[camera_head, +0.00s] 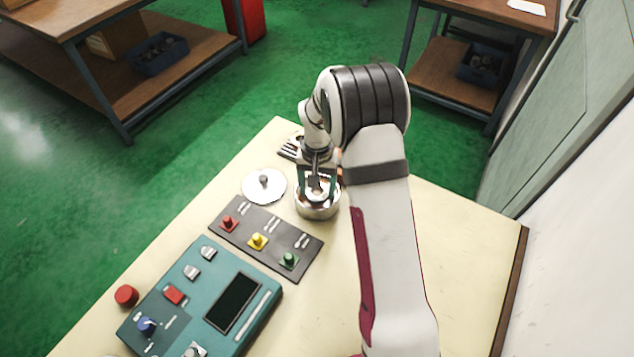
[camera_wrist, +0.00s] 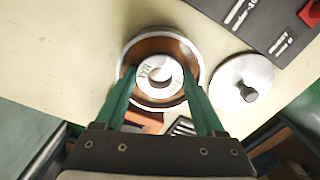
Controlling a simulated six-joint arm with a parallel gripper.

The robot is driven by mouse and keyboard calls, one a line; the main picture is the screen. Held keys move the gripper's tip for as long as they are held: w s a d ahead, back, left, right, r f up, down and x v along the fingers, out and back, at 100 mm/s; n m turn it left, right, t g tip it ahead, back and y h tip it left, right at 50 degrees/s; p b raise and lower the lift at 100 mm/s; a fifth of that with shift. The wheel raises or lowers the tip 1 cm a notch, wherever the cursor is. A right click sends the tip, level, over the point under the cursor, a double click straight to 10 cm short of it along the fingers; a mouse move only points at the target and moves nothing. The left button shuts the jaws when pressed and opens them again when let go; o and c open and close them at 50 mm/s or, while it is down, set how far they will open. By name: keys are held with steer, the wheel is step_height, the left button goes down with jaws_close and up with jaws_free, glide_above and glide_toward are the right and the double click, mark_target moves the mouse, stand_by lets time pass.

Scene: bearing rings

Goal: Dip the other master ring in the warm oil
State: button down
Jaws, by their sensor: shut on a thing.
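A round metal pot (camera_head: 317,209) stands on the cream table, and brown oil shows inside its rim (camera_wrist: 133,46) in the wrist view. My gripper (camera_wrist: 159,75) points down over the pot, its two green fingers shut on a pale metal ring (camera_wrist: 147,90) with dark lettering. The ring is within the pot's mouth, with oil around it in the wrist view. I cannot tell how deep it sits. In the head view my gripper (camera_head: 317,187) partly hides the ring.
A dark panel (camera_head: 243,225) with red, yellow and green buttons lies in front of the pot. A teal control box (camera_head: 265,309) with a screen is nearer. A slotted light piece (camera_head: 290,148) and an orange thing (camera_wrist: 143,121) lie behind the pot. Table right of my arm is clear.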

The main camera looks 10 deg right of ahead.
steer(key=shift+f, duration=0.45)
steer(key=shift+f, duration=0.5)
steer(key=shift+f, duration=0.2)
stand_by(0.6)
stand_by(2.7)
steer(key=shift+r, duration=3.1)
steer(key=shift+r, duration=1)
